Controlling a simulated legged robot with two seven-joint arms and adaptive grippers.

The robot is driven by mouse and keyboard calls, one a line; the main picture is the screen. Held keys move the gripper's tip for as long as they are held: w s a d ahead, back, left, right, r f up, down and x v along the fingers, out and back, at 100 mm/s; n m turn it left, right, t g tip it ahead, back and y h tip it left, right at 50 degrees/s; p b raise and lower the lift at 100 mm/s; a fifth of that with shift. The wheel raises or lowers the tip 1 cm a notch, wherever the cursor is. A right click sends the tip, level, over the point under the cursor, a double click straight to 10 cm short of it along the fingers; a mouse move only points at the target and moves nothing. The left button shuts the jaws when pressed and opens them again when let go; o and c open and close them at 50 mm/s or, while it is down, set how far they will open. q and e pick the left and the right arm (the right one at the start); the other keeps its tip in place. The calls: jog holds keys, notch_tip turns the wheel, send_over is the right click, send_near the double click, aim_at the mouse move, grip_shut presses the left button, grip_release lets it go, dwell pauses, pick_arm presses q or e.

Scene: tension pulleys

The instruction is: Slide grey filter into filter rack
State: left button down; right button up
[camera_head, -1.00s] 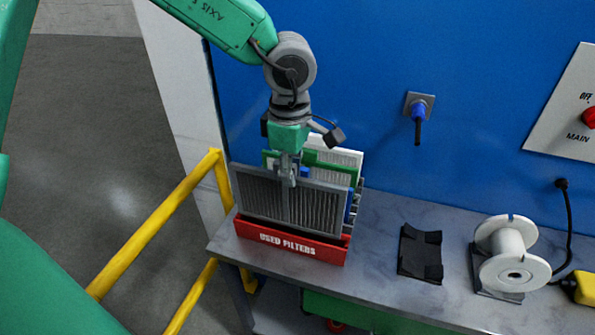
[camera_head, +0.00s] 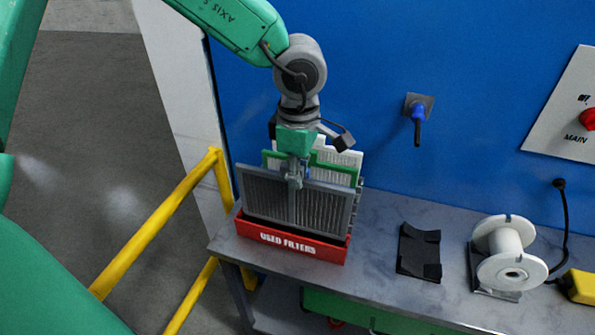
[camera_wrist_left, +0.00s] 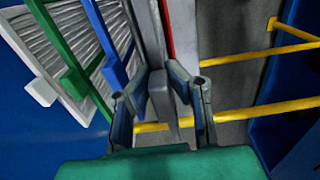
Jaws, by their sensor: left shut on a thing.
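My left gripper (camera_head: 295,180) comes down from above and is shut on the filter's top middle. In the left wrist view the gripper's fingers (camera_wrist_left: 162,100) close on a grey tab of the filter. Behind the grey filter stand a green-framed filter (camera_head: 335,169) and a white filter (camera_head: 345,157). In the wrist view a blue-framed filter (camera_wrist_left: 104,40) also shows between them. My right gripper is not in view.
A black holder (camera_head: 419,253) and a white spool (camera_head: 505,250) stand to the right on the grey bench (camera_head: 375,270). A blue wall (camera_head: 500,70) rises close behind. A yellow rail (camera_head: 150,228) runs at the left.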

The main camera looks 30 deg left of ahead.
pick_arm(q)
jog(key=shift+a, duration=0.15)
jog(key=shift+d, duration=0.25)
jog(key=shift+d+f, duration=0.1)
jog(key=shift+f, duration=0.35)
jog(key=shift+a+f, duration=0.25)
jog(key=shift+f, duration=1.05)
jog(key=shift+a, duration=0.1)
jog(key=shift+a+p, duration=0.2)
jog(key=shift+p, duration=0.35)
jog(key=shift+f, duration=0.15)
